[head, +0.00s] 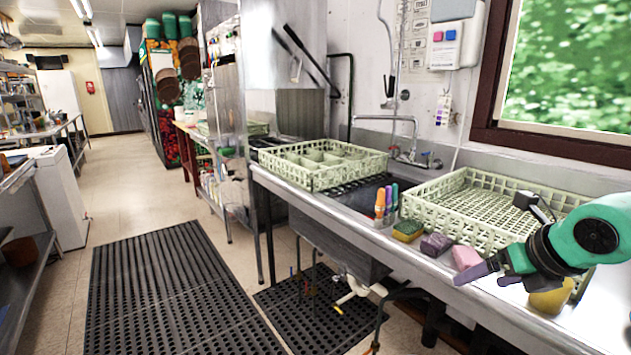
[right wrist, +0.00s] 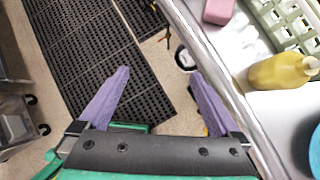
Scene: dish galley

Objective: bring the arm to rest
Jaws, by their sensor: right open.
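My right gripper (head: 480,273) is on the right in the head view, over the front edge of the steel counter. Its purple fingers are spread apart with nothing between them in the right wrist view (right wrist: 160,85), where floor and black mat show beyond. A pink sponge (head: 466,257) lies on the counter just beyond the fingertips; it also shows in the right wrist view (right wrist: 219,11). A yellow bottle (head: 551,298) is on the counter below my right wrist, partly hidden by it in the head view. My left gripper is not in the head view.
A green dish rack (head: 470,205) is on the counter at right, another compartmented rack (head: 318,163) left of the sink (head: 362,194). Marker-like bottles (head: 386,199), a yellow-green sponge (head: 407,231) and a purple sponge (head: 436,244) stand near the front edge. A black mat (head: 170,290) covers open floor.

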